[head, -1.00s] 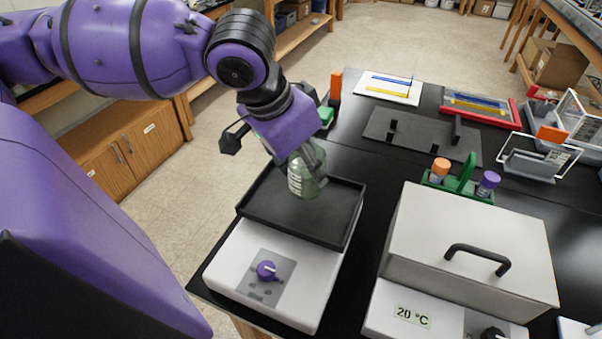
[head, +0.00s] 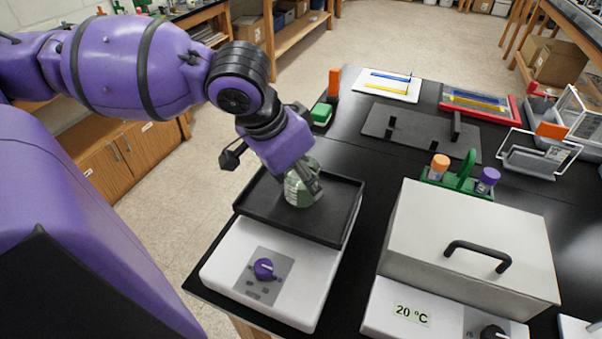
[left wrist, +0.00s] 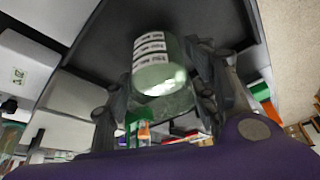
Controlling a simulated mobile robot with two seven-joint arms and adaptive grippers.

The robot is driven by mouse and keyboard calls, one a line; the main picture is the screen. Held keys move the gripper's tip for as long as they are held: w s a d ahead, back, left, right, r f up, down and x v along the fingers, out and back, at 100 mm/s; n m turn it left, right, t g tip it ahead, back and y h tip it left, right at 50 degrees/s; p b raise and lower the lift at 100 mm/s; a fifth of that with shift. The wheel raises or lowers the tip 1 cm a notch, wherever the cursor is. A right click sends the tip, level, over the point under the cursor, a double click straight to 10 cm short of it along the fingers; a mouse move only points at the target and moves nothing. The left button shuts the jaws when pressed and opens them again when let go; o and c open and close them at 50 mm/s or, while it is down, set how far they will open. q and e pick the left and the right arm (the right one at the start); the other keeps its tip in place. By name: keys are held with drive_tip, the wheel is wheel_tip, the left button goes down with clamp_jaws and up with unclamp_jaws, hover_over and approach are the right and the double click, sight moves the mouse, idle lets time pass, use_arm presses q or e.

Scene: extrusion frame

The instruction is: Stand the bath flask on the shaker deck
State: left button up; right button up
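The bath flask (head: 299,191) is a greenish clear flask with a white label. My left gripper (head: 308,176) is shut around it from above; in the left wrist view the flask (left wrist: 155,70) sits between the two fingers (left wrist: 165,100). The flask is roughly upright over the shaker deck (head: 272,221), a black rimmed tray on a white shaker with a purple knob. Its base is at or very near the deck surface; I cannot tell whether it touches. The fingers hide part of the flask. My right gripper is not in view.
A lidded white bath (head: 468,240) marked 20 °C stands right of the shaker. Behind it is a green rack (head: 465,180) with orange- and purple-capped tubes. A dark grey plate (head: 420,132) lies farther back. Bare black bench separates the shaker and bath.

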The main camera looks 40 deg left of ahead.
use_arm(q)
drive_tip(key=shift+o, duration=0.4)
drive_tip(key=shift+r, duration=0.25)
drive_tip(key=p+v, duration=0.6)
drive_tip(key=v, duration=0.6)
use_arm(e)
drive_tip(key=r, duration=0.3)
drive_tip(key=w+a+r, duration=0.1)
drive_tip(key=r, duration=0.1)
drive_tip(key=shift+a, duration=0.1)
use_arm(q)
drive_tip(key=shift+f, duration=0.1)
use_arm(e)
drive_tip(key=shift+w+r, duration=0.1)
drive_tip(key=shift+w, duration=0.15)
